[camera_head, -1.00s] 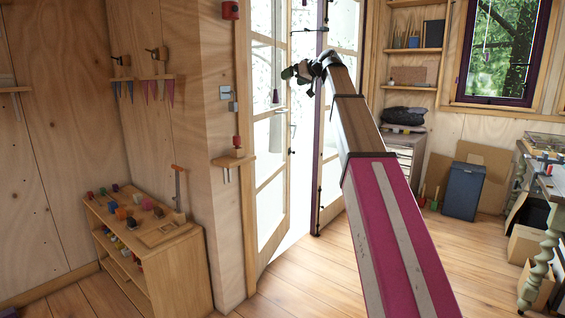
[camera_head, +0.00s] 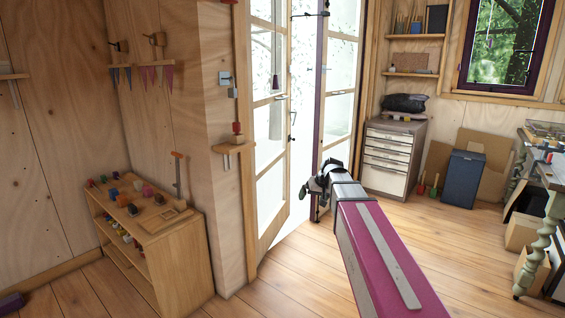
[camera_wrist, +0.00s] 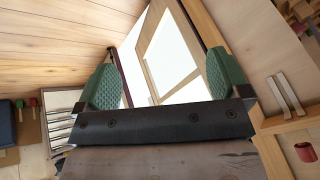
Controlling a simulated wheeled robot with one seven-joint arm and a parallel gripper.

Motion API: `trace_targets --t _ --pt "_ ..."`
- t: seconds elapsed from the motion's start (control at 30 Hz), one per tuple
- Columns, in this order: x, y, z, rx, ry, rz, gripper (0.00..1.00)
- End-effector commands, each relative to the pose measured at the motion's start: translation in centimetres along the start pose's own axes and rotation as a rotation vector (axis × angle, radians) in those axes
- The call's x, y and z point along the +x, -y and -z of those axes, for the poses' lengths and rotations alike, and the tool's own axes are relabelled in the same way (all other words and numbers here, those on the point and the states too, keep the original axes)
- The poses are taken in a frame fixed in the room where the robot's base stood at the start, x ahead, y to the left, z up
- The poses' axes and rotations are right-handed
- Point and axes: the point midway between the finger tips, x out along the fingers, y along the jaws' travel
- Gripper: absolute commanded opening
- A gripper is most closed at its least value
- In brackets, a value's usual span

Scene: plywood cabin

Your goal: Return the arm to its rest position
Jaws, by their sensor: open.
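My arm (camera_head: 375,250) reaches forward from the bottom of the head view, its pink link with a pale stripe pointing toward the glazed doors. My gripper (camera_head: 312,187) is at its far end, small and dark, in front of the door opening. In the wrist view my gripper (camera_wrist: 160,88) shows two green ridged finger pads set wide apart. The gap between them is empty. The wrist picture is tilted, with the door (camera_wrist: 165,50) beyond the fingers.
A low wooden shelf (camera_head: 165,255) with small coloured objects stands at left. A white drawer cabinet (camera_head: 388,165), a blue bin (camera_head: 463,184) and a workbench leg (camera_head: 541,245) are at right. The floor (camera_head: 300,270) around the arm is clear.

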Motion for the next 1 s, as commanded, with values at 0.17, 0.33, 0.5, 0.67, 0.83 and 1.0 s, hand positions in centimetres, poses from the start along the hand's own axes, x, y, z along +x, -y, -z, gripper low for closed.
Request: trace_targets --t 0.17,0.33,0.5,0.67,0.83,1.0 --pt "3.5 -2.1 -8.6 0.056 0.109 -0.079 0.94" --pt "5.8 -3.8 -16.1 0.102 0.206 -0.156 0.94" --pt "7.1 -5.1 -23.2 0.14 0.297 -0.233 0.94" --pt "7.7 -6.0 -28.0 0.163 0.359 -0.289 0.94" --pt "7.9 -6.4 -30.2 0.172 0.388 -0.318 0.94" --pt "7.9 -6.4 -30.4 0.174 0.392 -0.323 0.94"
